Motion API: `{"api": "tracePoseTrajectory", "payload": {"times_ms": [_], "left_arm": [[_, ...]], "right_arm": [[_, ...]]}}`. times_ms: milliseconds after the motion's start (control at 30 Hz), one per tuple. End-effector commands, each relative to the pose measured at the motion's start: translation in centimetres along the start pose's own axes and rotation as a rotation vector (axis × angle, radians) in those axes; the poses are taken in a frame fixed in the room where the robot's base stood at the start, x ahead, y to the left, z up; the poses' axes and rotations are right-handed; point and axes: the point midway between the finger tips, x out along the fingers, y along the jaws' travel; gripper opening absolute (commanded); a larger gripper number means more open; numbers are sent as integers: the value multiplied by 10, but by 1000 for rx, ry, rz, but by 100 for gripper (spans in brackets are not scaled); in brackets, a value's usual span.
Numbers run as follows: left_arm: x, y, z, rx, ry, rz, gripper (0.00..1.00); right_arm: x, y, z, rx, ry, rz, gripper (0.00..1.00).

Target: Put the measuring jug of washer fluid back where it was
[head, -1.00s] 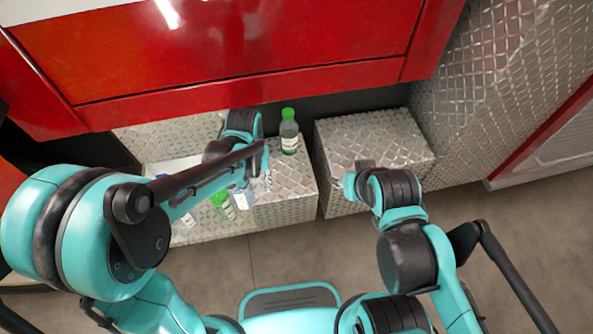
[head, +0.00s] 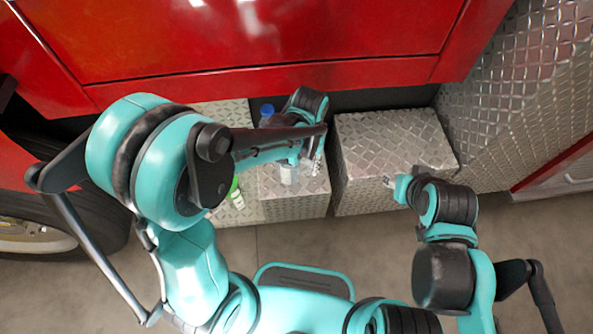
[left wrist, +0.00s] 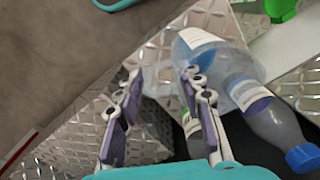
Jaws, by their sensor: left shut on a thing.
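The measuring jug (head: 289,173) is clear with a pale label and some blue liquid, at the front of the left metal step. It shows larger in the left wrist view (left wrist: 212,55), at the right finger. My left gripper (head: 312,163) is shut on it; the exact contact is hard to see, and I cannot tell whether the jug touches the step. Both fingers show in the left wrist view (left wrist: 160,115). My right gripper (head: 393,182) is by the right step's front, its jaws too small to judge.
A blue-capped bottle (head: 266,113) stands at the back of the left step (head: 285,203), close to the jug in the left wrist view (left wrist: 270,120). A green-labelled bottle (head: 235,190) stands left of the jug. The right step (head: 390,140) is clear on top. Red bodywork (head: 270,85) overhangs behind.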

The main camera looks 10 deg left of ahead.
Motion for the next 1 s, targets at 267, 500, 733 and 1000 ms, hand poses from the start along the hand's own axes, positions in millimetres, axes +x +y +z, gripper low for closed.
{"api": "tracePoseTrajectory", "payload": {"times_ms": [267, 500, 733, 1000], "left_arm": [[19, -29, -9, 0, 0, 0, 0], [46, -30, -10, 1, 0, 0, 0], [59, -30, -10, 1, 0, 0, 0], [62, -30, -10, 0, 0, 0, 0]], "right_arm": [[9, 0, 6, 0, 0, 0, 40], [20, 0, 14, 0, 0, 0, 40], [23, 0, 17, 0, 0, 0, 40], [27, 0, 19, 0, 0, 0, 40]]}}
